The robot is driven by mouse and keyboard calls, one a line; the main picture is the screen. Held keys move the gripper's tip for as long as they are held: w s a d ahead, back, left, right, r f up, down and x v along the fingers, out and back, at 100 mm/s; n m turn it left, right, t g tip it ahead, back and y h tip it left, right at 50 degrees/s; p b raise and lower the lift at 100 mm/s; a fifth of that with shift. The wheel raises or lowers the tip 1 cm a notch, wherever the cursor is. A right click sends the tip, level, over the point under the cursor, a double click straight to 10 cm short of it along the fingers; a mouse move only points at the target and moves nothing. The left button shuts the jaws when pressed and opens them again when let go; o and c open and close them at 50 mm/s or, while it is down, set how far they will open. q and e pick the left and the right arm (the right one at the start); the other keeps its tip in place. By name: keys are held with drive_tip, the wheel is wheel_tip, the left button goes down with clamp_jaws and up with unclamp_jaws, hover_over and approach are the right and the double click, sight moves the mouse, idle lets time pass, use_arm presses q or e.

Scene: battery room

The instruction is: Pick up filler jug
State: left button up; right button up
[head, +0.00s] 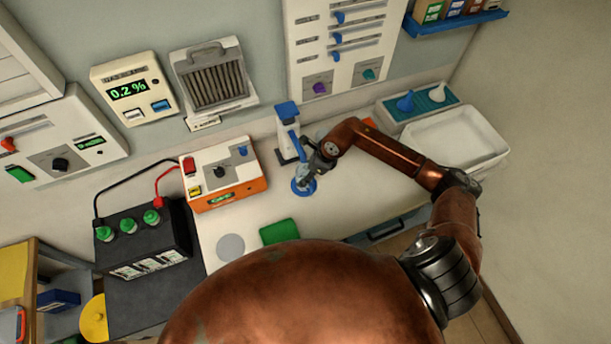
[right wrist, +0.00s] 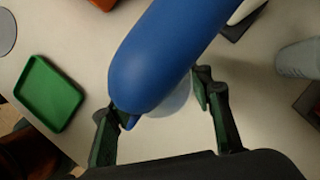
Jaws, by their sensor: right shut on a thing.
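The filler jug (head: 301,174) is a small clear vessel in the head view, just in front of the white and blue stand (head: 287,132). A blue round part (head: 303,187) shows at its foot. My right gripper (head: 309,166) comes down from the right and is shut on the jug. In the right wrist view the pale jug (right wrist: 176,102) shows between the two fingers. A large blue part (right wrist: 165,55) hides much of it. I cannot tell whether the jug touches the bench. My left gripper is not in view.
A green tray (head: 279,232) and a grey disc (head: 231,246) lie on the bench front. An orange and white charger (head: 222,175) stands left, wired to a black battery (head: 145,240). A white basin (head: 456,139) and a blue-lined tray (head: 436,97) stand right.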

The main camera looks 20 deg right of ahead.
drive_tip(key=shift+r, duration=0.1)
drive_tip(key=s+d+r+b, duration=0.3)
drive_tip(key=s+d+b, duration=0.1)
drive_tip(key=s+d, duration=0.8)
drive_tip(key=shift+d+r, duration=0.15)
drive_tip(key=shift+d, duration=0.5)
idle(0.5)
idle(2.2)
